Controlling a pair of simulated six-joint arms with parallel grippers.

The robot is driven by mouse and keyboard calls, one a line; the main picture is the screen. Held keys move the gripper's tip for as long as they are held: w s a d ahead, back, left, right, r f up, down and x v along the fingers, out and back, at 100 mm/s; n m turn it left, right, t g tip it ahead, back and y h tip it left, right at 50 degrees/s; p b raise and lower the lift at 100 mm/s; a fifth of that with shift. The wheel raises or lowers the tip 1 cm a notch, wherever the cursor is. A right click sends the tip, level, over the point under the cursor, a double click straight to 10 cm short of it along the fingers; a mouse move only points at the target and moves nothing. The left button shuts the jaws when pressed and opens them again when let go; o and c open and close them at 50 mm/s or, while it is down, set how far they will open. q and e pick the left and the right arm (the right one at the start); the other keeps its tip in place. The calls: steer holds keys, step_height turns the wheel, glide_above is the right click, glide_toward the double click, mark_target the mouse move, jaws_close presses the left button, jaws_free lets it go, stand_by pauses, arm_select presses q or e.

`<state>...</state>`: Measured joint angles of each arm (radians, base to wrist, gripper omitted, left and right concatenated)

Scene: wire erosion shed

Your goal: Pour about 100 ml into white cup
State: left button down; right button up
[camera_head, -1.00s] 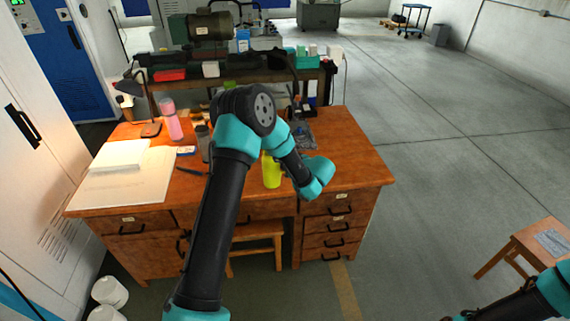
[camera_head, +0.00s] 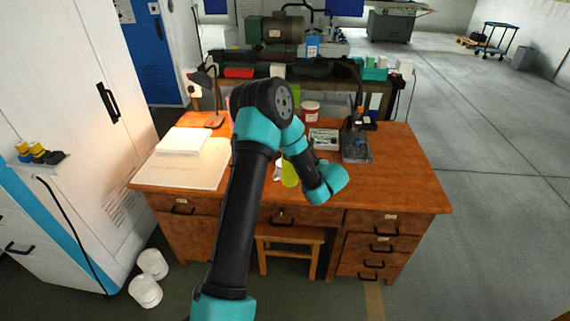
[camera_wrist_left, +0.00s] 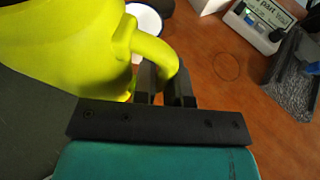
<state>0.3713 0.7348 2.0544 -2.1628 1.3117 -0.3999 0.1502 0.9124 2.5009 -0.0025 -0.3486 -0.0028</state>
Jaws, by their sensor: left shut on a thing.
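A yellow-green jug (camera_wrist_left: 70,45) fills the upper left of the left wrist view. My left gripper (camera_wrist_left: 167,88) is shut on its handle (camera_wrist_left: 152,52). In the head view only a small part of the jug (camera_head: 290,173) shows beside my arm, which hides the gripper. A round white vessel, likely the white cup (camera_wrist_left: 148,17), stands on the desk just beyond the jug, partly hidden by it. I cannot tell whether the jug is tilted or whether anything flows. My right gripper is out of view.
The wooden desk (camera_head: 400,185) has bare room at its right. A scale-like device (camera_head: 324,139), a dark grey tray (camera_head: 356,150) and a red-and-white tub (camera_head: 310,112) stand toward the back. White papers (camera_head: 183,141) and a lamp (camera_head: 205,85) are at the left.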

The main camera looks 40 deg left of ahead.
arm_select(q)
steer(key=s+a, duration=0.6)
steer(key=a, duration=0.2)
steer(key=shift+r+g, duration=0.15)
steer(key=shift+g, duration=0.25)
steer(key=shift+d, duration=0.1)
steer(key=f+m+g, duration=0.1)
steer(key=m+g, duration=0.1)
steer(key=f+m+g, duration=0.1)
steer(key=m+g, duration=0.1)
steer(key=s+f+m+g, duration=0.1)
steer(key=m+g, duration=0.1)
steer(key=shift+f+h, duration=0.2)
steer(key=shift+h, duration=0.2)
steer(key=shift+s+r+m+g, duration=0.4)
steer(key=shift+r+m+g, duration=0.1)
steer(key=shift+m, duration=0.2)
steer(key=shift+s+f+m+g, duration=0.4)
steer(key=shift+f+m+g, duration=0.05)
steer(key=shift+m+g, duration=0.05)
stand_by(0.5)
